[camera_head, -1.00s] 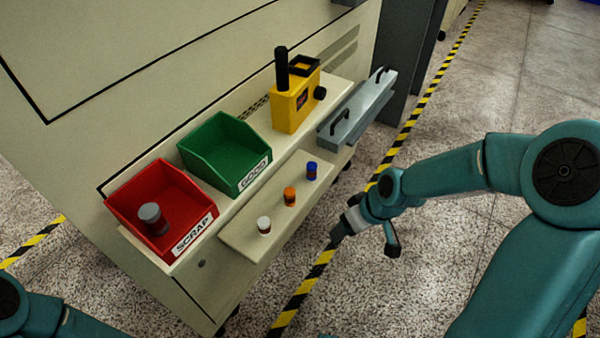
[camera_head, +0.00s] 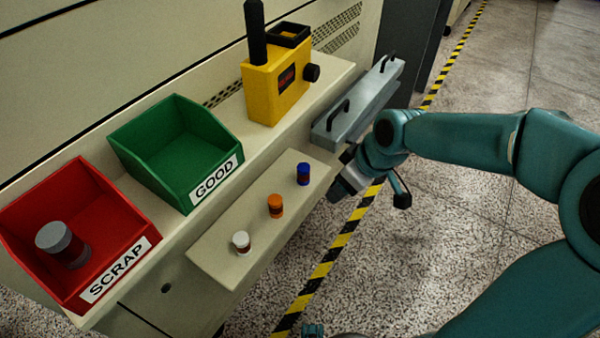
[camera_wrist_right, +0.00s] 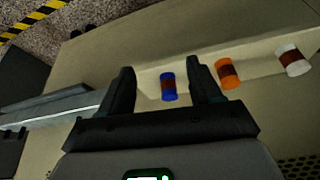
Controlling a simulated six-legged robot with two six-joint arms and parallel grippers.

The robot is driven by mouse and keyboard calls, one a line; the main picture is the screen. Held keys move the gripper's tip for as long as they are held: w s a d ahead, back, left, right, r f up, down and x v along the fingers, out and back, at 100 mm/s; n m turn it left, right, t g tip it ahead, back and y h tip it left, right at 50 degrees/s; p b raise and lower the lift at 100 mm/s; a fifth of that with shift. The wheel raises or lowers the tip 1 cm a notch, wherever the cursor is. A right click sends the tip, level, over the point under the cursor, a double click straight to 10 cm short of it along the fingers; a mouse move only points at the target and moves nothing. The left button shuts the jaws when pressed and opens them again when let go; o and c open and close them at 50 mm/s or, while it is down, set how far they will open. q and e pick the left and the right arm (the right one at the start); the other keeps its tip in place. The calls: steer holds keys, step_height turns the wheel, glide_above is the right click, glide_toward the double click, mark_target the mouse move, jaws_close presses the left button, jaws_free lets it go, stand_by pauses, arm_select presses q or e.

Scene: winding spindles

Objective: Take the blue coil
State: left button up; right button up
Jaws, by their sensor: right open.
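The blue coil (camera_head: 303,174) stands upright at the right end of a small cream shelf (camera_head: 215,259), with a dark red band round its middle. In the right wrist view the blue coil (camera_wrist_right: 168,87) shows in the gap between the two fingers of my right gripper (camera_wrist_right: 162,82), which is open and empty. In the head view my right gripper (camera_head: 340,182) is just right of the shelf's end, apart from the coil. An orange coil (camera_head: 275,206) and a white coil (camera_head: 241,242) stand further left on the same shelf. My left gripper is not clearly in view.
A red SCRAP bin (camera_head: 120,215) holds a grey spool (camera_head: 62,244). A green GOOD bin (camera_head: 187,150) stands beside it. A yellow device (camera_head: 275,88) and a grey box with handles (camera_head: 355,107) are behind the shelf. The floor on the right is open.

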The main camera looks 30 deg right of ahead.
mark_target(305, 168)
steer(key=w, duration=0.3)
steer(key=w+a, duration=0.1)
steer(key=w, duration=0.1)
steer(key=w+a+b, duration=0.1)
steer(key=w, duration=0.2)
steer(key=shift+w+a+f, duration=0.1)
steer(key=shift+w+a, duration=0.05)
steer(key=shift+w, duration=0.15)
steer(key=b+x, duration=0.1)
steer(key=x, duration=0.4)
steer(key=shift+w+b, duration=0.3)
steer(key=shift+b, duration=0.1)
steer(key=shift+c, duration=0.3)
steer(key=c, duration=1.1)
